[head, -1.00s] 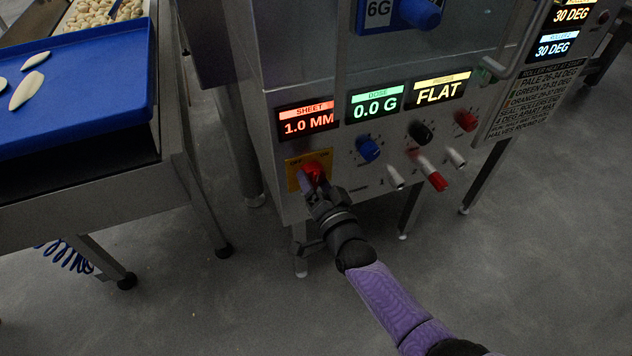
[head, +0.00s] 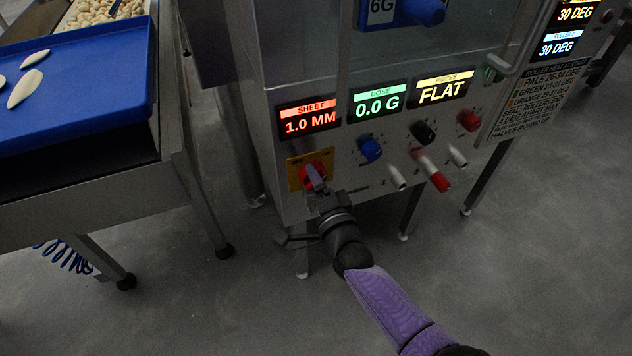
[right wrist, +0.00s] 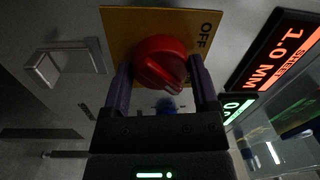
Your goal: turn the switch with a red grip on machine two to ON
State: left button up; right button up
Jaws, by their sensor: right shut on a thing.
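The switch with a red grip (head: 309,170) sits on a yellow plate (head: 294,163) at the lower left of the machine's front panel, below the red SHEET display. In the right wrist view the red grip (right wrist: 160,62) is between the two purple fingers of my right gripper (right wrist: 163,85), which is shut on it. The yellow plate (right wrist: 120,28) there shows OFF, tilted, at the upper right; I cannot read an ON mark. My right gripper (head: 316,182) also shows in the head view, reaching up from below and partly covering the switch. My left gripper is out of view.
Blue (head: 370,149), black (head: 423,132) and red (head: 468,120) knobs and several small levers, one red-tipped (head: 439,181), sit right of the switch. A steel table with a blue tray (head: 120,118) stands at the left.

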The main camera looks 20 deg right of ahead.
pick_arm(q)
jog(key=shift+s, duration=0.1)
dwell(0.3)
pick_arm(e)
jog(key=o, duration=0.8)
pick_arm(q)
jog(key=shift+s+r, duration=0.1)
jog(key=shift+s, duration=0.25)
pick_arm(e)
jog(key=o, duration=0.3)
pick_arm(q)
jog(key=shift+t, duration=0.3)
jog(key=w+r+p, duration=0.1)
jog(key=p, duration=0.1)
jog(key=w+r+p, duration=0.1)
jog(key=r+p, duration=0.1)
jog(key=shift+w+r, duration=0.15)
pick_arm(e)
jog(key=s, duration=1)
jog(key=shift+d+f, duration=0.15)
jog(key=shift+f, duration=0.2)
